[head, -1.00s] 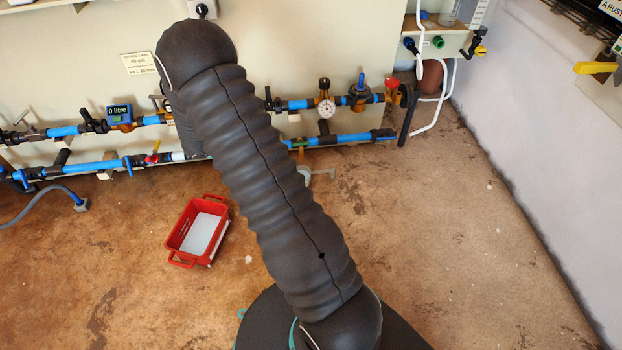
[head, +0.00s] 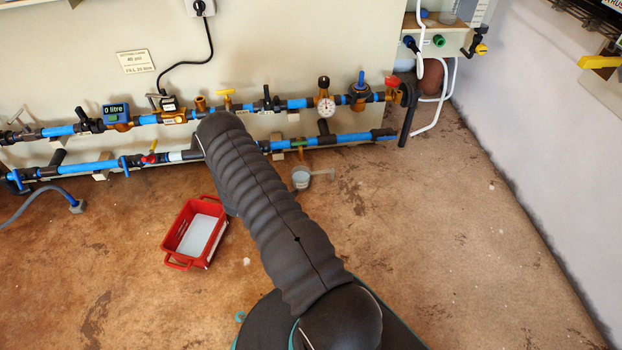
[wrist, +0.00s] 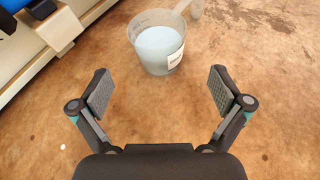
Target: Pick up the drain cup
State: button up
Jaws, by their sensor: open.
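The drain cup (head: 301,178) is a small clear cup with a side handle, standing on the brown floor below the lower pipe in the head view. In the wrist view the drain cup (wrist: 158,50) stands upright, with pale bluish contents or inside, a white label, and its handle pointing up and right. My gripper (wrist: 161,91) is open and empty. Its two padded fingers are spread, with the cup ahead of and between their lines, not touching it. In the head view my arm hides the gripper.
A red crate (head: 181,222) with a white bottom stands on the floor left of my arm. Blue pipes (head: 345,139) with valves run along the wall panel behind the cup. A pipe and panel edge (wrist: 52,32) show at upper left in the wrist view. Floor on the right is clear.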

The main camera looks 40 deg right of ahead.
aim_at(294, 181)
jog(key=x, duration=0.4)
jog(key=shift+d+f, duration=0.1)
jog(key=shift+r+b+x, duration=0.15)
jog(key=shift+b+x, duration=0.15)
jog(key=shift+x, duration=1.05)
jog(key=shift+r+b+x, duration=0.1)
jog(key=shift+b+x, duration=0.15)
jog(key=shift+x, duration=1.05)
jog(key=shift+w+d, duration=0.1)
jog(key=shift+w, duration=0.05)
jog(key=c, duration=1.4)
